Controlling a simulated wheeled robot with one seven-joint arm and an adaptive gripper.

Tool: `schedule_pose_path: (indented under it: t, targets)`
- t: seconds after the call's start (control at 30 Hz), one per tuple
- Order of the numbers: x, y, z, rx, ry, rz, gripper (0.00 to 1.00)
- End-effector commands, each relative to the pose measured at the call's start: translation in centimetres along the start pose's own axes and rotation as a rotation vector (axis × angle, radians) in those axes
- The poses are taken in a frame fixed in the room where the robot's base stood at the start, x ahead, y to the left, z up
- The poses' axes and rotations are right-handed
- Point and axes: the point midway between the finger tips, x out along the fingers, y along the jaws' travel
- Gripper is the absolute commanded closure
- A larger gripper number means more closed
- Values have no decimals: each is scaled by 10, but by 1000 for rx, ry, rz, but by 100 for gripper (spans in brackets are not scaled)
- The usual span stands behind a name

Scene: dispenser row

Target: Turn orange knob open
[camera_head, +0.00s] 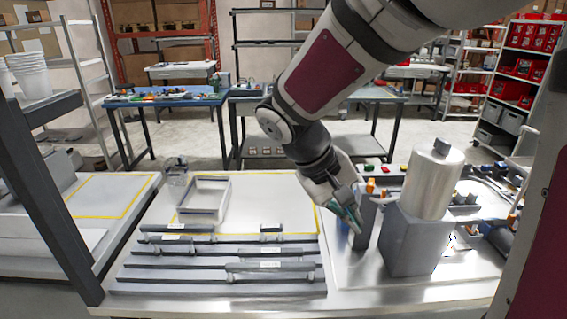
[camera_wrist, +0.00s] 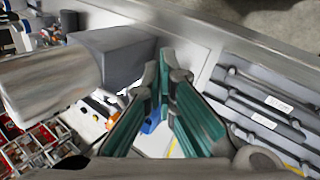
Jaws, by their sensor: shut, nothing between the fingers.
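My gripper (camera_head: 353,222) points down in the head view, just left of the grey block that carries a silver cylinder. Its green-padded fingers are together at the tips in the wrist view (camera_wrist: 163,75), with nothing between them. A small orange part (camera_wrist: 112,99) also shows left of the fingers in the wrist view. The knob's turn position is not clear.
The silver cylinder (camera_head: 433,180) on its grey block (camera_head: 410,243) stands close on the right. Grey rails (camera_head: 215,273) lie at the front left. An open tray (camera_head: 204,197) sits behind them. The white worktop between tray and gripper is clear.

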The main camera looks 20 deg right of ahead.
Motion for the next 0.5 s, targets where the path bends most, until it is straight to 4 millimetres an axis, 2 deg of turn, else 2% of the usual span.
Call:
schedule_pose_path:
  t: [0.1, 0.23, 0.5]
  targets:
    - [14, -5, -28, -18, -36, 173, 100]
    - [22, -9, -60, -27, -36, 376, 100]
    - [19, -31, -125, -43, 77, 794, 100]
